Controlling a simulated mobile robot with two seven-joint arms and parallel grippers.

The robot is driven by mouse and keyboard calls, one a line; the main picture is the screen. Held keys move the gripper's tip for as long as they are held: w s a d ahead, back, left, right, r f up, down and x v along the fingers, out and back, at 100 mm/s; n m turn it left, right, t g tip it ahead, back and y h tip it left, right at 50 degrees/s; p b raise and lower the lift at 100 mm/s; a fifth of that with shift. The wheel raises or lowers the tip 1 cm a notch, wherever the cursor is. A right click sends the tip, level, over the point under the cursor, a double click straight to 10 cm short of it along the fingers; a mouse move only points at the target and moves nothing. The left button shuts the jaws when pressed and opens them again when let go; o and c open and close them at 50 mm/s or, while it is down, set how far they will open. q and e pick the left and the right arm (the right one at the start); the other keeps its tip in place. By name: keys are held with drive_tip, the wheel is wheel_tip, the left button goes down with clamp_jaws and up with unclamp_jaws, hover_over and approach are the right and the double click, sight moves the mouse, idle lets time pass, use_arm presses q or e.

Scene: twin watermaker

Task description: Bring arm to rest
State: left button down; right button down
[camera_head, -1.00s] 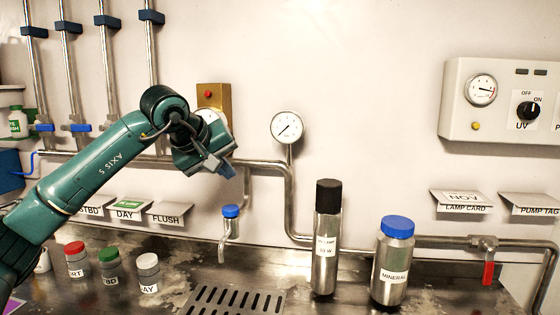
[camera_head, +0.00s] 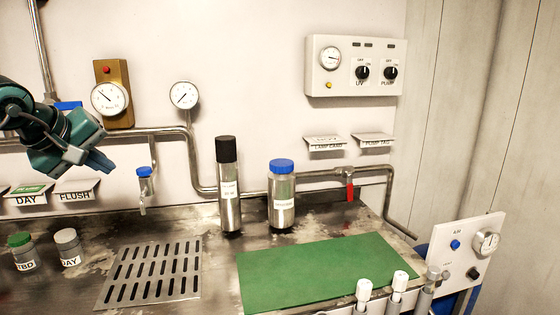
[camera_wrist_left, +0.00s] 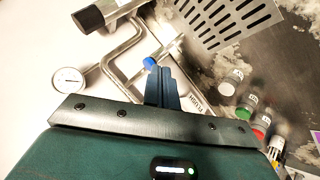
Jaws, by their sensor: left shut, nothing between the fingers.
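My left gripper (camera_head: 98,163) is at the left of the head view, in front of the wall pipe and above the counter. Its fingers are shut with nothing between them, and they also show in the left wrist view (camera_wrist_left: 161,88). It is apart from the blue-topped tap (camera_head: 145,185), which is to its right in the head view. My right gripper is in neither view.
On the steel counter stand a black-capped cylinder (camera_head: 228,190), a blue-capped bottle (camera_head: 281,200) and small capped jars (camera_head: 67,248). A drain grate (camera_head: 150,275) and a bare green mat (camera_head: 320,272) lie in front. A control panel (camera_head: 355,68) hangs on the wall.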

use_arm(q)
drive_tip(key=s+d+f+n+h+p, duration=0.1)
drive_tip(key=s+d+f+n+h, duration=0.2)
drive_tip(key=d+f+n+h, duration=0.45)
drive_tip(key=s+d+f+n+h+p, duration=0.15)
drive_tip(key=d+n+h, duration=0.25)
drive_tip(key=d+n, duration=0.5)
drive_tip(key=s+d+f+n+h, duration=0.4)
drive_tip(key=d+f+n+h, duration=0.15)
drive_tip(key=d, duration=0.55)
drive_tip(key=s+a+f+n+t+y, duration=0.1)
drive_tip(key=a+f+n+t+y, duration=0.2)
drive_tip(key=n, duration=0.5)
drive_tip(key=s+a+f+n+t+y+p, duration=0.1)
drive_tip(key=f+n+t+y, duration=0.1)
drive_tip(key=f+n+y, duration=0.5)
drive_tip(key=s+a+f+n+t+y, duration=0.1)
drive_tip(key=a+f+n+t, duration=0.15)
drive_tip(key=n, duration=0.75)
drive_tip(key=s+a+f+n+g+y, duration=0.2)
drive_tip(key=s+f+n+g+y, duration=0.2)
drive_tip(key=s+f+n, duration=0.9)
wheel_tip(320, 180, down, 2)
drive_tip(key=shift+s+a+f+n+g+y+p, duration=0.15)
drive_tip(key=shift+s+n+g+y+p, duration=0.25)
drive_tip(key=shift+g, duration=0.55)
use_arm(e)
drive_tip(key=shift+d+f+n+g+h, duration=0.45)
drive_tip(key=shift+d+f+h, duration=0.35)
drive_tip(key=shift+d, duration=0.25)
